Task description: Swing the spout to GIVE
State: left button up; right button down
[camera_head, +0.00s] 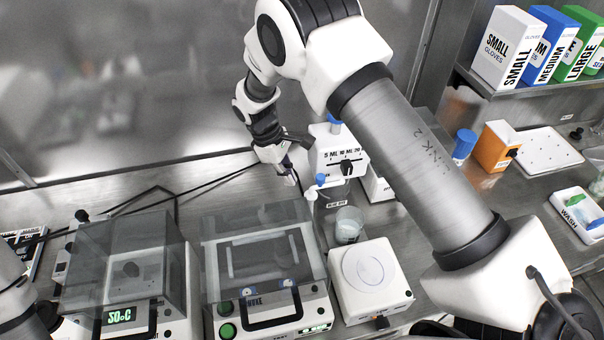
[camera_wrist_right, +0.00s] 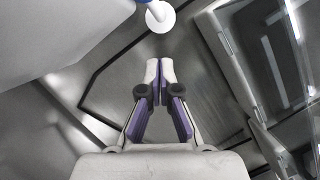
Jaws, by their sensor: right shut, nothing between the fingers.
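The white dispenser (camera_head: 340,155) stands at the back with a dark slider on a scale marked in ML. A blue-capped spout (camera_head: 320,180) sticks out at its lower left front; its GIVE marking cannot be read. My right gripper (camera_head: 292,178) is shut and empty, just left of the spout and apart from it. In the right wrist view the shut fingertips (camera_wrist_right: 161,70) point toward a round white end with a blue stem (camera_wrist_right: 160,16), seemingly the spout. My left gripper is not in view.
A glass beaker (camera_head: 349,226) stands in front of the dispenser, behind a white balance-like device (camera_head: 370,280). Two clear-lidded devices, one a shaker-like box (camera_head: 262,250), fill the front left. An orange box (camera_head: 494,147) and tray (camera_head: 535,155) are at right.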

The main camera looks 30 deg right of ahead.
aim_at(309, 194)
jog(key=shift+s+d+r+p, duration=0.15)
jog(key=shift+s+d+p, duration=0.3)
jog(key=shift+s+d, duration=0.75)
jog(key=shift+s, duration=0.25)
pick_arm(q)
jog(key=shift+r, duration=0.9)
pick_arm(e)
jog(key=shift+w, duration=0.1)
